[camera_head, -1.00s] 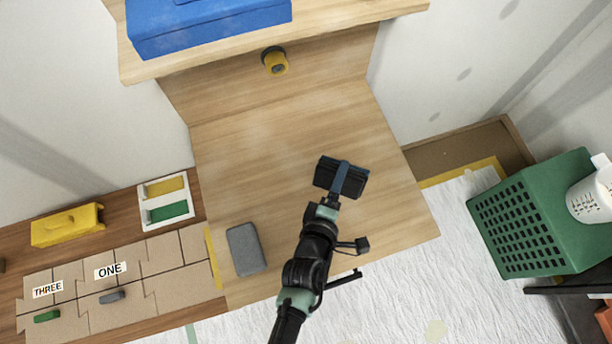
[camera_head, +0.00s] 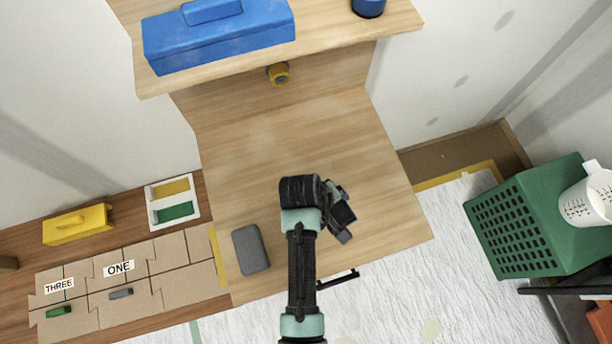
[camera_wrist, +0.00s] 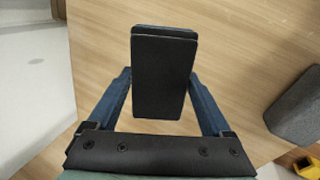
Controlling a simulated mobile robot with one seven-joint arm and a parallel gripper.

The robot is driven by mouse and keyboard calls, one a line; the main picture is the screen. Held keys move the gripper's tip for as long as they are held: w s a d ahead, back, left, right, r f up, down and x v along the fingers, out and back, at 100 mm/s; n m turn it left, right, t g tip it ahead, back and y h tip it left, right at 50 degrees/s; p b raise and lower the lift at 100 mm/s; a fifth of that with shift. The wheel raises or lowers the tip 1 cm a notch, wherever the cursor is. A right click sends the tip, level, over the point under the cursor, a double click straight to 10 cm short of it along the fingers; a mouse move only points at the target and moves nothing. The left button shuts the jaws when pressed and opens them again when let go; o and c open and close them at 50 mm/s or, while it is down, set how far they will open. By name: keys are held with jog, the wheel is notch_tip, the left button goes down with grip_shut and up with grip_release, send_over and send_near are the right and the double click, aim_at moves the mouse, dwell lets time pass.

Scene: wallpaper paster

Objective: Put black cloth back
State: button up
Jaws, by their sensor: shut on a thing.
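The black cloth (camera_wrist: 163,75) shows in the wrist view as a flat, dark, block-like piece. My gripper (camera_wrist: 163,88) is shut on it, with a blue finger on each side. The wooden worktop (camera_wrist: 100,50) shows behind and below the cloth; I cannot tell the exact height between them. In the head view my folded arm covers most of the gripper over the middle of the worktop (camera_head: 290,140), and the cloth cannot be made out clearly there.
A grey block (camera_head: 250,249) lies on the worktop's front left. A shelf (camera_head: 330,33) above the back holds a blue toolbox (camera_head: 220,38) and a blue round item (camera_head: 368,6). A yellow-black round item (camera_head: 278,73) is under it. A green crate (camera_head: 515,235) stands right.

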jog(key=s+a+r+m+g+y+p, duration=0.1)
jog(key=s+a+r+m+y, duration=0.1)
jog(key=s+a+r+y, duration=0.1)
jog(key=s+a+r, duration=0.1)
jog(key=s+a, duration=0.1)
jog(key=shift+s+a+r+g+p, duration=0.2)
jog(key=shift+s+r+g+p, duration=0.1)
jog(key=shift+s+r+g, duration=0.1)
jog(key=shift+f, duration=0.2)
jog(key=shift+w+f, duration=0.1)
jog(key=shift+f, duration=4.6)
jog(key=o, duration=1.2)
jog(key=shift+f, duration=0.1)
